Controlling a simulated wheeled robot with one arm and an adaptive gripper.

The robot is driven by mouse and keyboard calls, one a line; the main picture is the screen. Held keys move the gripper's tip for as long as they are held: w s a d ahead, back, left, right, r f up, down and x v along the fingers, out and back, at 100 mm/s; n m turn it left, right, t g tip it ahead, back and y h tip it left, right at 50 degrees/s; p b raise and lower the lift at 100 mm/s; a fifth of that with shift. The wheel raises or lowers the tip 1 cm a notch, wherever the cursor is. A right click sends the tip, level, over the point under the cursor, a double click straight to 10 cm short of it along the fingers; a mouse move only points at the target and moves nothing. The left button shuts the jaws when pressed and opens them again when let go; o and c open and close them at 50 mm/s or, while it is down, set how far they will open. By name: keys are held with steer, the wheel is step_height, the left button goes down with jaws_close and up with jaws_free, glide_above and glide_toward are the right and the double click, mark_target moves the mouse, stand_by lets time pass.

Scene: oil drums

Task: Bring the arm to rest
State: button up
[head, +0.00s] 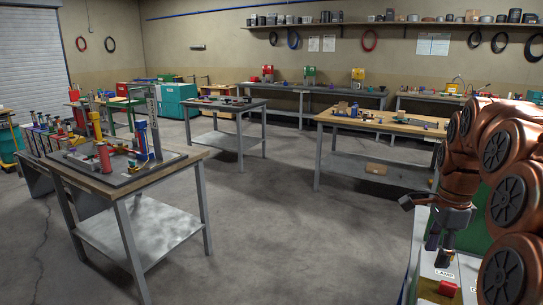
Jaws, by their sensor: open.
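My copper-coloured arm is folded at the right edge of the head view. My gripper (439,243) hangs from it, dark and pointing down, with its fingers apart. It looks empty, though it is small here and partly hard to make out. I cannot tell how far the fingertips are above the panel.
A workbench (185,157) with a red cylinder (104,157) and upright fixtures stands at the left. Another bench (238,104) and a wooden-topped table (395,122) stand farther back. Long benches and a shelf (400,24) line the back wall. The concrete floor (285,235) between is clear.

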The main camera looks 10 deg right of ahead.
steer(key=s+a+n+p, duration=0.1)
steer(key=s+a+n, duration=0.25)
steer(key=a, duration=0.25)
steer(key=s+a+f+n, duration=0.1)
steer(key=s+a+n, duration=0.25)
steer(key=a, duration=0.25)
steer(key=s+a+n+p, duration=0.1)
steer(key=s+a+n, duration=0.1)
steer(key=a+n, duration=0.35)
steer(key=s+a+f+n+p, duration=0.1)
steer(key=s+a+f+n, duration=0.1)
steer(key=s+a+n, duration=0.2)
steer(key=s+a+f+n+g+p, duration=0.1)
steer(key=s+a+f+n, duration=0.2)
steer(key=s, duration=0.7)
steer(key=shift+s+a+f+n+g, duration=0.15)
steer(key=shift+s+a+n+g, duration=0.25)
steer(key=shift+n, duration=0.55)
steer(key=shift+w, duration=0.1)
steer(key=shift+c, duration=0.5)
steer(key=shift+d, duration=0.1)
